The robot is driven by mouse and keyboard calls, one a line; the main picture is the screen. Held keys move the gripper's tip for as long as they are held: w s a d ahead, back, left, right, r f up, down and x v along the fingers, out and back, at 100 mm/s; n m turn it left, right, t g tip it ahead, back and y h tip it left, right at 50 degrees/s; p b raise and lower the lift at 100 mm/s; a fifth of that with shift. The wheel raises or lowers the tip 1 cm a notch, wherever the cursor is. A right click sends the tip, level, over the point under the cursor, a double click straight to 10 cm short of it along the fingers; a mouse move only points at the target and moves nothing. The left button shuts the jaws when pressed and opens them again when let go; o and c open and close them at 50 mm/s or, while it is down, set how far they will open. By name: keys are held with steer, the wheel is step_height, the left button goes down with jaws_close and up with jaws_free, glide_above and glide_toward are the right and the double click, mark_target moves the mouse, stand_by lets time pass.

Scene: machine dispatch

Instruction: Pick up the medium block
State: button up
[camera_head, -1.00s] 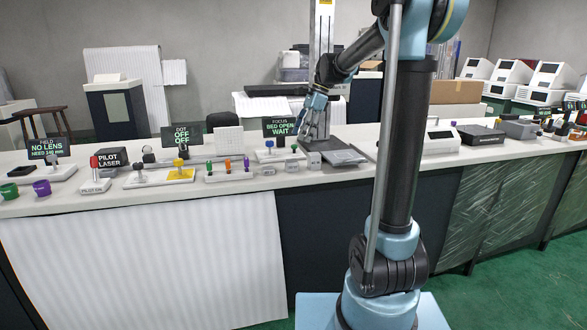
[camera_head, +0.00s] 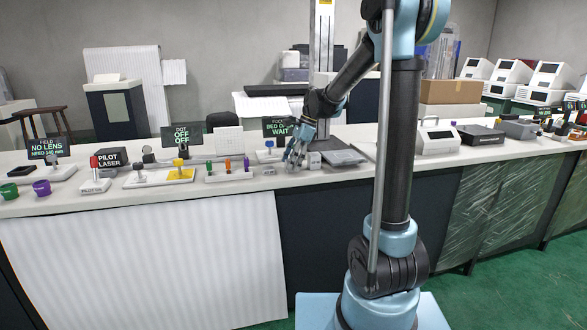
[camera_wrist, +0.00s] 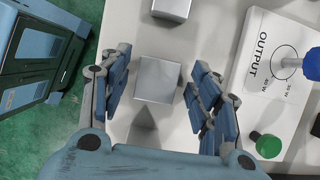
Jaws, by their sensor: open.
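My gripper (camera_head: 294,160) is low over the counter among the grey blocks in the head view. In the wrist view my gripper (camera_wrist: 161,64) is open, with one finger pair on each side of a plain grey block (camera_wrist: 158,80). There are gaps between this block and the fingers. A second grey block (camera_wrist: 171,8) is cut off by the top edge of the wrist view. In the head view one grey block (camera_head: 268,170) is left of my gripper and another (camera_head: 314,160) is close on its right. The middle block is mostly hidden there by the fingers.
A white OUTPUT panel (camera_wrist: 262,62) with a blue knob (camera_wrist: 312,64) and a green knob (camera_wrist: 268,146) stands close to the right finger. A dark flat tray (camera_head: 344,158) lies right of the blocks. The counter's front edge is near, with green floor beyond.

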steer(key=shift+a+f, duration=0.1)
steer(key=shift+f, duration=0.1)
steer(key=c, duration=1.3)
steer(key=shift+o, duration=0.2)
steer(key=shift+r, duration=0.1)
